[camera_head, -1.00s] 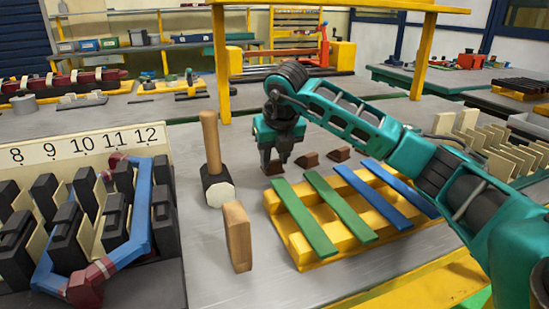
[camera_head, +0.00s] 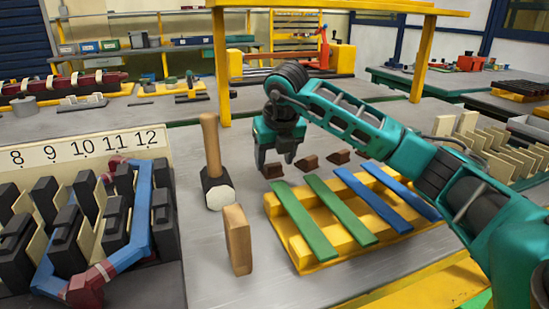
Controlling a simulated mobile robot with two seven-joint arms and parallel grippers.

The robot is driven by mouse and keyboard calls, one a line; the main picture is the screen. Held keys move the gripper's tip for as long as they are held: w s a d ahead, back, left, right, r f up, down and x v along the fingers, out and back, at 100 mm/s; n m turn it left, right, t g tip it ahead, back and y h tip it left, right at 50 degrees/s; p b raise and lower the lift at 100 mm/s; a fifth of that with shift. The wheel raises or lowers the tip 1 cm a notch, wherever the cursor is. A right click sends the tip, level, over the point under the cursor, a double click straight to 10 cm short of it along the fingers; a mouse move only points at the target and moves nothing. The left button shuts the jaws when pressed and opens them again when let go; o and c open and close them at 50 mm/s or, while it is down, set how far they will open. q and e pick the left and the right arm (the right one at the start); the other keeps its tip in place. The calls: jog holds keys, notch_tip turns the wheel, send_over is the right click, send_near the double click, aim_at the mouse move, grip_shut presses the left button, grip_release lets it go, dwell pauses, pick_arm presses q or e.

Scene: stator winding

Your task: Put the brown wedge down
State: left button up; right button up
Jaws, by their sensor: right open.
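Three brown wedges stand in a row on the grey bench behind the yellow rack. The left brown wedge (camera_head: 272,171) lies on the bench just below my right gripper. The middle brown wedge (camera_head: 308,162) and the right brown wedge (camera_head: 339,157) lie to its right. My right gripper (camera_head: 274,158) is open, its fingers pointing down just above the left wedge, with a small gap showing. My left gripper is not in view.
A mallet (camera_head: 211,150) stands head-down left of the gripper, with a wooden block (camera_head: 237,240) in front of it. Green and blue strips lie across the yellow rack (camera_head: 304,258). The numbered stator (camera_head: 100,146) fills the left. Bare bench lies at front centre.

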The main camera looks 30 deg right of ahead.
jog(key=p+v, duration=0.2)
jog(key=v, duration=0.9)
jog(key=shift+r, duration=0.3)
jog(key=shift+s+a, duration=0.1)
